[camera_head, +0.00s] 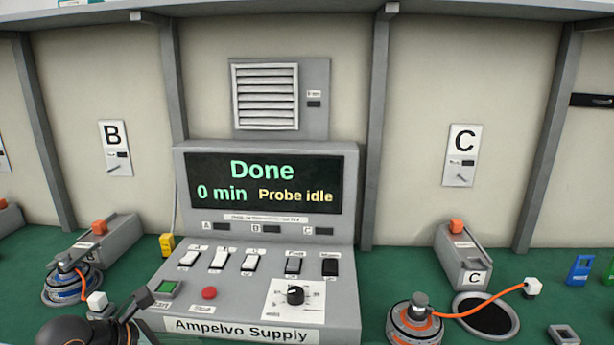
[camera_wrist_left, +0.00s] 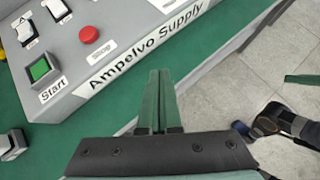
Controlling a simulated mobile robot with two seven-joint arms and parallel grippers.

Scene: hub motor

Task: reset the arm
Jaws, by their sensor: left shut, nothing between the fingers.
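My left gripper (camera_head: 141,299) shows at the bottom left of the head view, in front of the supply console's left front corner. In the left wrist view its two green fingers (camera_wrist_left: 158,78) lie together with nothing between them. They are by the front edge of the console labelled Ampelvo Supply (camera_head: 240,330), and seem to touch nothing. The console screen (camera_head: 265,183) reads "Done", "0 min" and "Probe idle".
The green Start button (camera_head: 166,290) and red button (camera_head: 209,293) are close to my left gripper. A hub motor (camera_head: 66,288) with an orange cable stands left; another (camera_head: 413,322) stands right. A white connector block (camera_head: 97,301) lies beside the gripper. Floor shows beyond the table edge.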

